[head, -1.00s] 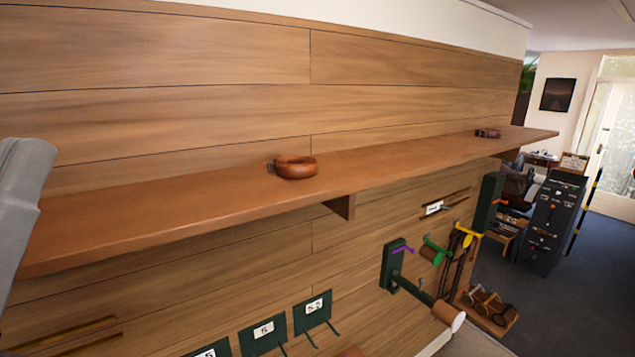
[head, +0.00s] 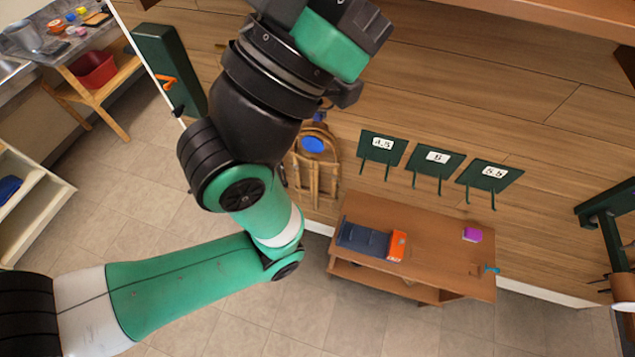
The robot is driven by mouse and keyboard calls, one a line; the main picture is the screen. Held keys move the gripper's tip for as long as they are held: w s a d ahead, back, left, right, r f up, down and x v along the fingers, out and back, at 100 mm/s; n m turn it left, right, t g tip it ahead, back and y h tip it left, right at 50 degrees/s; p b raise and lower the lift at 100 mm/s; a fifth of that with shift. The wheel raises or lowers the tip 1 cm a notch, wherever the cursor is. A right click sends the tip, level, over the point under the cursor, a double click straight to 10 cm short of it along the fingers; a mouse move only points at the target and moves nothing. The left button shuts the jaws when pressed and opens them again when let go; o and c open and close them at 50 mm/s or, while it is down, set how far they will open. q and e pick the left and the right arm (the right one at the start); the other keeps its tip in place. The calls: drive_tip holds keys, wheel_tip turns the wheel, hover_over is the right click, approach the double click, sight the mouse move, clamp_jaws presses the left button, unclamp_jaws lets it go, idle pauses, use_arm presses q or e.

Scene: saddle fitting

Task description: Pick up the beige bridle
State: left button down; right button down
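A tan, beige-looking bridle (head: 331,175) with looped straps hangs on the wall panel in the head view, just right of my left arm. A blue round disc (head: 313,144) sits at its top, and part of its left side is close to or behind my arm. My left arm comes in from the lower left and bends up to the top edge. Its black and green wrist end is above the bridle and apart from it. No fingers show at that end. My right gripper is not in view.
Green numbered plates (head: 437,159) with prongs are on the wall to the right. A low wooden bench (head: 440,262) below holds a dark and orange item (head: 372,241) and a purple block (head: 472,235). A brown shelf (head: 520,12) edge crosses the top right. Tiled floor is open at left.

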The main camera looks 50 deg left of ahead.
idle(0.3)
use_arm(q)
drive_tip(key=shift+c, duration=2)
unclamp_jaws()
